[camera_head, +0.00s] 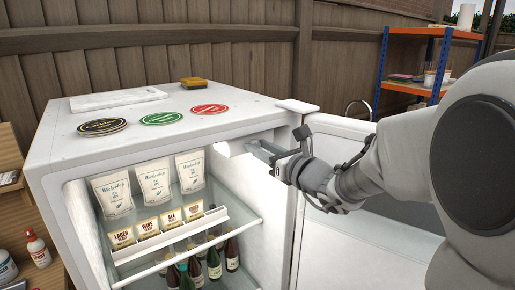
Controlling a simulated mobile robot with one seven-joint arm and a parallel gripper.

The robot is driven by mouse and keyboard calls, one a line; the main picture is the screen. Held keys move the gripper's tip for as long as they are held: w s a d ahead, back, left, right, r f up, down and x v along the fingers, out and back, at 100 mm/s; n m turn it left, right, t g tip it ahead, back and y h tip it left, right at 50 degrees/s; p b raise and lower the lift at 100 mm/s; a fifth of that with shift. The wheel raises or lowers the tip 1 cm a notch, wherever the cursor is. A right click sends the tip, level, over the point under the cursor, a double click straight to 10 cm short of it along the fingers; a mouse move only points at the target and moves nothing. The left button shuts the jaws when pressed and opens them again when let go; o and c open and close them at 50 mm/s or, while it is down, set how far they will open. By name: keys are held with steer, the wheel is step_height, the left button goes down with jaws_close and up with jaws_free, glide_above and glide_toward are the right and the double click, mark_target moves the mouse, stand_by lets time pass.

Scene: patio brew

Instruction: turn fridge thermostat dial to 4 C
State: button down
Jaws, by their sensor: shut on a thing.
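The white fridge (80,155) stands open, with its door swung to the right. A pale thermostat housing (232,148) sits under the top at the right of the opening. My gripper (254,148) reaches in from the right and is shut at this housing, on the thermostat dial. The dial is mostly hidden by the fingers, and its markings and setting cannot be read from here.
The open door (345,131) stands close to my wrist. White pouches (155,183) hang or stand on the upper shelf, above a rack of small packets (170,219). Bottles (214,264) stand below. Coasters (162,118) and a sponge (196,83) lie on top.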

steer(key=m, duration=0.6)
steer(key=shift+d, duration=0.15)
steer(key=m+p, duration=0.2)
steer(key=m, duration=0.3)
steer(key=m+p, duration=0.2)
steer(key=m, duration=0.2)
steer(key=shift+w+p, duration=0.1)
steer(key=shift+p, duration=0.25)
steer(key=m+p, duration=0.3)
steer(key=shift+m, duration=0.3)
steer(key=shift+f+m+p, duration=0.2)
steer(key=shift+m+p, duration=1.1)
steer(key=shift+m, duration=1.2)
steer(key=c, duration=0.6)
jaws_free()
